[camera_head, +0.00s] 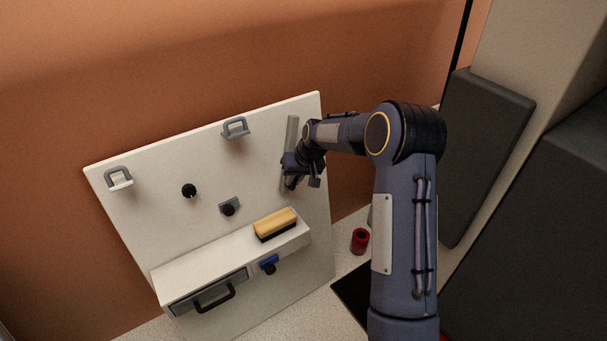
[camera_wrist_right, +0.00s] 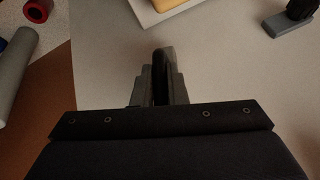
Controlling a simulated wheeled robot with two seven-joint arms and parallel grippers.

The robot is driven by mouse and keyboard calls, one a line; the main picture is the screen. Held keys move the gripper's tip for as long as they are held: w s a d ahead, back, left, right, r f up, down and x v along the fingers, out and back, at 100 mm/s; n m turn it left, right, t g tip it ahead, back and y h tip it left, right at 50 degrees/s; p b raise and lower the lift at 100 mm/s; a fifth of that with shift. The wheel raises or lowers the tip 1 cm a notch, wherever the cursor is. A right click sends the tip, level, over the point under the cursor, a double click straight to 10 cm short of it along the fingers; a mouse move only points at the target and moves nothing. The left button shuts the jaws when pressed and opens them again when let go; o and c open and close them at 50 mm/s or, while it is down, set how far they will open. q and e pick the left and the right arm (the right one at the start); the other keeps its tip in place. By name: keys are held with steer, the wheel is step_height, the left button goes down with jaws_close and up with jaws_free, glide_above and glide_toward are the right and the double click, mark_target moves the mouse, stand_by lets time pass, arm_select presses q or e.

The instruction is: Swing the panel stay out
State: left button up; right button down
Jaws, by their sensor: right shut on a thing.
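The panel stay (camera_head: 292,131) is a grey-green flat bar, close to upright along the right side of the white panel (camera_head: 165,240). My right gripper (camera_head: 288,172) is at the bar's lower part and hides some of it. In the right wrist view my right gripper's fingers (camera_wrist_right: 158,88) are closed on a narrow dark piece (camera_wrist_right: 163,60) with a rounded end, which appears to be part of the stay. How far the stay stands off the panel face is hard to tell. My left gripper is in neither view.
The panel carries two grey handles (camera_head: 236,128), black knobs (camera_head: 189,190) and a shelf (camera_head: 190,278) with a yellow-topped brush (camera_head: 275,223). A red cup (camera_head: 360,240) stands on the floor to the right.

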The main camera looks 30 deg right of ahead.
steer(key=shift+a+r+m+y, duration=0.15)
steer(key=shift+a+r+y, duration=0.1)
steer(key=shift+a+y, duration=0.25)
steer(key=shift+a+r+m+y, duration=0.2)
steer(key=shift+a+r+y, duration=0.1)
steer(key=shift+a, duration=0.45)
steer(key=shift+a+r+m+y, duration=0.15)
steer(key=shift+a+r+y, duration=0.1)
steer(key=shift+a+y, duration=0.25)
steer(key=shift+a, duration=0.15)
steer(key=c, duration=1.5)
jaws_free()
steer(key=shift+r, duration=0.1)
steer(key=p+v, duration=0.2)
steer(key=v, duration=0.5)
steer(key=shift+s+r, duration=0.15)
steer(key=shift+r, duration=0.1)
